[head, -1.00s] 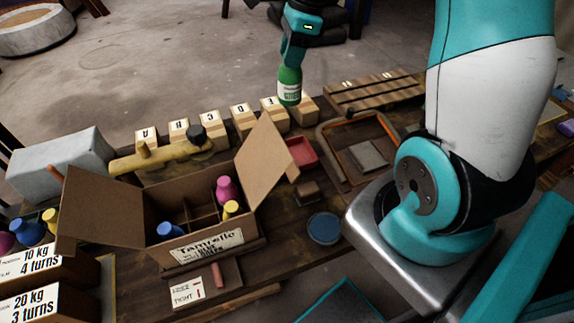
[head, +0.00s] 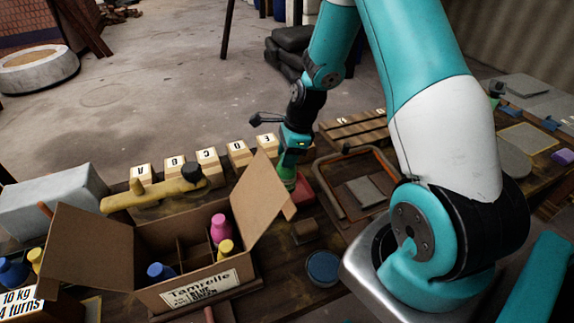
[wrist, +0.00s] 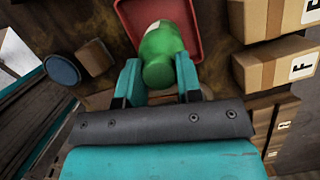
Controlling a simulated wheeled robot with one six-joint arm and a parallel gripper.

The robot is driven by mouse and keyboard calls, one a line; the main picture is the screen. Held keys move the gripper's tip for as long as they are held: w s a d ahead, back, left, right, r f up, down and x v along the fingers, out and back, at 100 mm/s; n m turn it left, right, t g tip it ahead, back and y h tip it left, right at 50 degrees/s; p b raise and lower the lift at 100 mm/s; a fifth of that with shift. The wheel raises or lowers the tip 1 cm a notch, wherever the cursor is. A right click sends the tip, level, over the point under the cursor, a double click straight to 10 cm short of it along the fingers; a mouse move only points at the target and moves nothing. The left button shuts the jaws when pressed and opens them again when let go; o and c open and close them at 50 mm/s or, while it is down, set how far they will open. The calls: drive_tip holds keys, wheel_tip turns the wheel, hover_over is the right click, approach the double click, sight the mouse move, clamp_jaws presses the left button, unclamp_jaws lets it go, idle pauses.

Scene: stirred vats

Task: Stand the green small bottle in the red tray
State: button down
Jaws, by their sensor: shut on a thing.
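My gripper (head: 291,153) is shut on the green small bottle (head: 287,173), low over the table behind the raised flap of the cardboard box. In the wrist view the gripper (wrist: 158,80) has one finger on each side of the green bottle (wrist: 163,45). The red tray (head: 303,196) is partly hidden by the box flap. In the wrist view the bottle overlaps the inside of the red tray (wrist: 193,16). I cannot tell whether its base touches the tray floor.
The open cardboard box (head: 200,292) holds pink, yellow and blue bottles just left of the tray. Several lettered wooden blocks (head: 207,160) line the back edge. A blue disc (head: 323,267) and a small brown block (head: 305,231) lie in front. A wood-rimmed tray (head: 330,200) stands to the right.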

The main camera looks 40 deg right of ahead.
drive_tip(key=shift+f, duration=1.9)
drive_tip(key=c, duration=0.8)
unclamp_jaws()
